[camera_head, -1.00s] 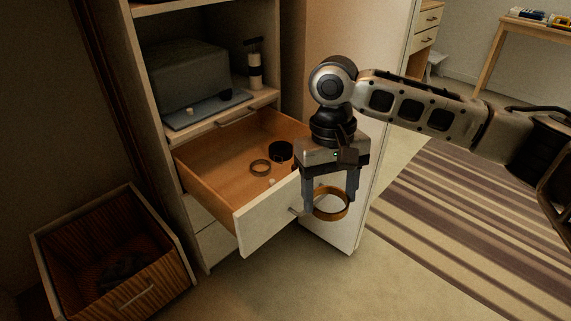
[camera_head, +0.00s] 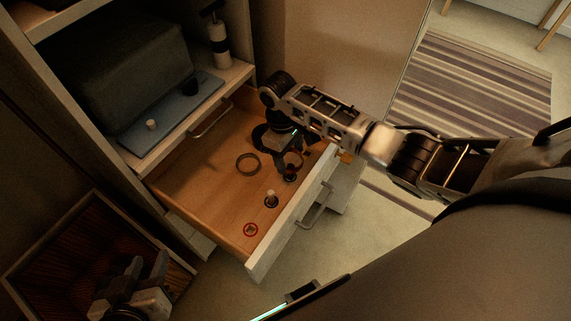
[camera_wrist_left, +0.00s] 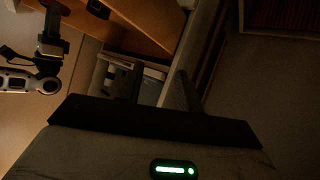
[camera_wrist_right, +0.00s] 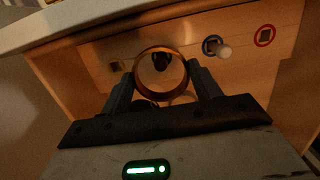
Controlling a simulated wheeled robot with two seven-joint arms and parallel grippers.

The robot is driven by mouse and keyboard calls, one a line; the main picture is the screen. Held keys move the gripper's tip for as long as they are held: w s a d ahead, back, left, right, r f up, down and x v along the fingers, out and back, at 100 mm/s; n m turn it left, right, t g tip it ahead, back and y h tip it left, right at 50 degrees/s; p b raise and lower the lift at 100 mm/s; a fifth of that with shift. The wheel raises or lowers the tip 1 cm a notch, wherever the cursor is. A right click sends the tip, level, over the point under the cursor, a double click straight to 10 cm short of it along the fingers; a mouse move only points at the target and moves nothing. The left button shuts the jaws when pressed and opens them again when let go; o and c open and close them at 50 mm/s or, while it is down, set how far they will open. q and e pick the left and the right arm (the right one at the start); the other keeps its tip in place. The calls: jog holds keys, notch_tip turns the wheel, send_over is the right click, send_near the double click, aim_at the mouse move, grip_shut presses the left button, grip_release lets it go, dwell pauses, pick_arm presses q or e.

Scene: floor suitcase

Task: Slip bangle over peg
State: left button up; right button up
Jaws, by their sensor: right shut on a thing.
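My right gripper (camera_head: 287,155) is inside the open drawer, shut on a golden-brown bangle (camera_wrist_right: 137,72). The bangle also shows in the head view (camera_head: 301,160). Through its opening in the right wrist view is a dark upright piece (camera_wrist_right: 162,61); I cannot tell whether the bangle is around it or only in line with it. My left gripper (camera_head: 146,268) is open and empty over the floor box.
A red ring mark (camera_head: 250,229) is near the drawer's front corner. The drawer front (camera_head: 290,222) stands close to the right arm. A shelf with a blue tray (camera_head: 170,108) is behind; an open box (camera_head: 50,262) is lower left.

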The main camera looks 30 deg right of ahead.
aim_at(288, 164)
notch_tip(288, 164, down, 3)
jog(key=shift+s+r, duration=0.1)
jog(key=shift+r, duration=0.05)
jog(key=shift+f+b, duration=0.8)
jog(key=shift+f, duration=1.15)
jog(key=shift+f, duration=0.2)
jog(key=o, duration=0.9)
jog(key=shift+o, duration=0.2)
